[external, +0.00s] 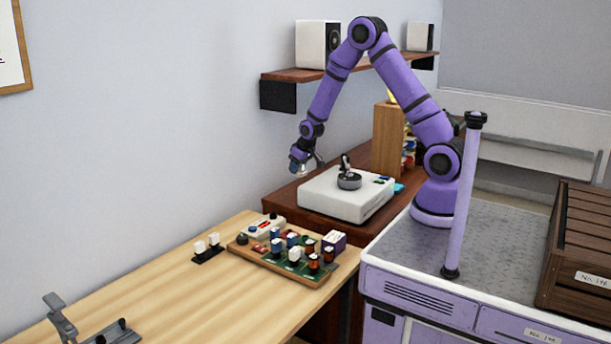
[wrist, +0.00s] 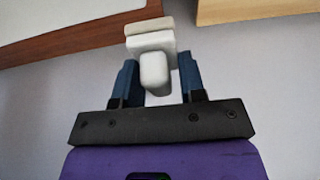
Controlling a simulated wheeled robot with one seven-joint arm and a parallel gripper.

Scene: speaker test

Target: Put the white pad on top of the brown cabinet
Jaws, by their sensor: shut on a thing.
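My gripper (external: 301,163) hangs in the air near the wall, over or beside the left end of the brown cabinet (external: 283,200). In the wrist view, its blue fingers (wrist: 157,66) are shut on a small white pad (wrist: 152,68) with a rounded, blocky shape. The pad shows only as a small pale patch beside the gripper in the external view. The cabinet's brown edge also shows in the wrist view (wrist: 75,42), beyond the pad. The pad looks clear of the cabinet top.
A white box-like device (external: 335,200) with a dark knob takes up much of the cabinet top. A wall shelf (external: 330,72) with speakers is above. The light wood table (external: 180,290) holds a board of coloured parts (external: 275,268) and a black stand with white pieces (external: 207,249).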

